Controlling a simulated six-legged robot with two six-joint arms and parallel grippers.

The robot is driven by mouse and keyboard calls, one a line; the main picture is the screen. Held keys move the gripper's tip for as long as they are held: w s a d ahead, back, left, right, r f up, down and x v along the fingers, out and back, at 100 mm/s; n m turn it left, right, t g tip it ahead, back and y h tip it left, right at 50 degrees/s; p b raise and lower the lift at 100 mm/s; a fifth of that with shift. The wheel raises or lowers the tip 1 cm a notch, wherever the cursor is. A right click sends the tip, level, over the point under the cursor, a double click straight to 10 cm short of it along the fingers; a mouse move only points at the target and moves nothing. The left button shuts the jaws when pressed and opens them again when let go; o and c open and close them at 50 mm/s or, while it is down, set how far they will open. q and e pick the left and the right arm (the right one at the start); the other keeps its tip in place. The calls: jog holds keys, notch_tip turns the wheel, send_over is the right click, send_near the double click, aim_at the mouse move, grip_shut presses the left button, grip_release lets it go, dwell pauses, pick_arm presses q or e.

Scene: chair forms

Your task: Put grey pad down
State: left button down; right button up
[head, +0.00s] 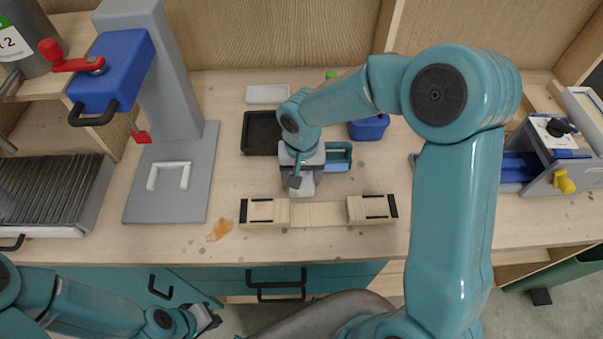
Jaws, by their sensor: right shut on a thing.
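My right gripper (298,180) points down over the workbench, just behind the wooden block form. It is shut on a light grey piece, which looks like the grey pad (304,190). The fingers and wrist hide most of the pad, and I cannot tell whether it touches the bench top. My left gripper (206,319) is low at the left, in front of the bench's front edge and away from the pad. Its fingers are too small and angled to show whether they are open.
The wooden form (318,213) with black-edged end blocks lies near the front edge. A black tray (261,133), white block (267,94), blue bin (338,157) and blue container (369,128) stand behind. A grey-blue press (170,185) stands left, a blue vise-like machine (545,165) right.

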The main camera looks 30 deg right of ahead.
jog(key=shift+f, duration=0.1)
jog(key=shift+f+b, duration=0.25)
jog(key=shift+b, duration=0.1)
jog(key=o, duration=0.9)
jog(key=shift+r, duration=0.1)
jog(key=shift+o, duration=0.2)
